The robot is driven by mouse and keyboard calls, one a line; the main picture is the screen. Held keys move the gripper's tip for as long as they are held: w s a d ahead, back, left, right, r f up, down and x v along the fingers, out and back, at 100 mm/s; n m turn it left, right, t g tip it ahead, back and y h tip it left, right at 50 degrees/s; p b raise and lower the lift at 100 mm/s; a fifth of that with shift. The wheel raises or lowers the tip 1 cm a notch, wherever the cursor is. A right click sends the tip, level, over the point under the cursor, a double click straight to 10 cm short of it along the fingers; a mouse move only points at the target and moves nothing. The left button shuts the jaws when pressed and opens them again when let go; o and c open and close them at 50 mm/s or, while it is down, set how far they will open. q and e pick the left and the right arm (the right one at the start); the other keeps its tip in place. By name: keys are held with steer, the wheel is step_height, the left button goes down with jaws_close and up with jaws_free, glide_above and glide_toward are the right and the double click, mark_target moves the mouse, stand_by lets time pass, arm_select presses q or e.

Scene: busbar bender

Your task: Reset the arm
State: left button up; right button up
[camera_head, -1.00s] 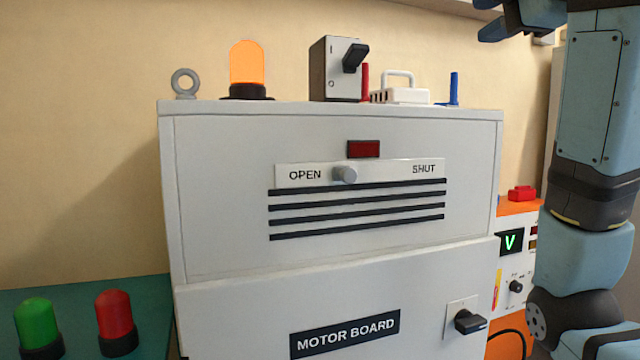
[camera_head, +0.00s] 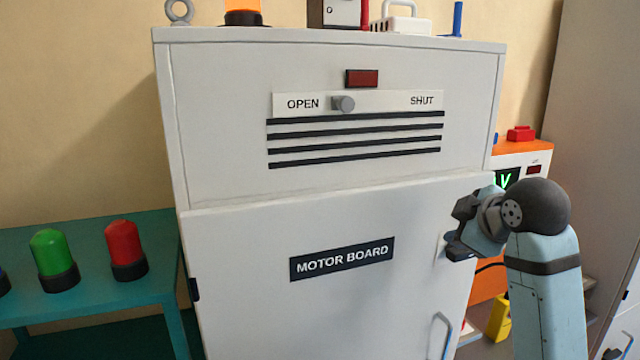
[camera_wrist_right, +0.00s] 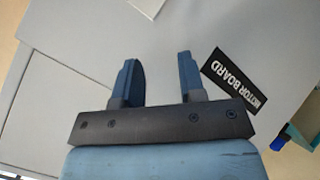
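My right arm (camera_head: 545,285) rises from the lower right of the head view and bends at a dark joint. Its gripper (camera_head: 457,229) is in front of the right edge of the grey cabinet's lower door (camera_head: 240,285), covering the area right of the MOTOR BOARD label (camera_head: 342,258). In the right wrist view the two blue fingers of the gripper (camera_wrist_right: 158,78) stand apart with nothing between them. The label (camera_wrist_right: 234,80) shows upside down beyond the right finger. Contact with the door cannot be told. My left gripper is not in view.
The cabinet's upper panel has an OPEN/SHUT slider knob (camera_head: 343,104) near OPEN. A door handle (camera_head: 443,335) is below my right gripper. An orange instrument (camera_head: 520,148) stands behind my arm. A green table (camera_head: 100,290) at left holds a green lamp (camera_head: 53,258) and a red lamp (camera_head: 125,248).

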steer(key=s+f+m+g, duration=0.15)
steer(key=s+f, duration=0.25)
steer(key=f, duration=0.4)
steer(key=s+d+f+m+g, duration=0.1)
steer(key=s+f+m, duration=0.1)
steer(key=s+f, duration=0.35)
steer(key=s+f+m+g, duration=0.1)
steer(key=s+f+m, duration=0.15)
steer(key=f, duration=0.65)
steer(key=s+f+m+g+h, duration=0.15)
steer(key=s+f, duration=0.25)
steer(key=s, duration=0.4)
steer(key=s+d+f+m+g, duration=0.1)
steer(key=s+f+m, duration=0.1)
steer(key=s+f, duration=0.45)
steer(key=s+f+m+g, duration=0.1)
steer(key=s+f, duration=0.2)
steer(key=s, duration=0.6)
steer(key=w+a+f+t+y, duration=0.1)
steer(key=w+a+f+t, duration=0.2)
steer(key=f, duration=0.3)
steer(key=w+a+f+t+y, duration=0.2)
steer(key=w+a+f+t, duration=0.1)
steer(key=f, duration=0.4)
steer(key=shift+f+n+t, duration=0.3)
steer(key=shift+n+t, duration=0.15)
steer(key=shift+t, duration=0.15)
steer(key=shift+o, duration=0.4)
steer(key=shift+w, duration=0.15)
steer(key=shift+d+r, duration=0.1)
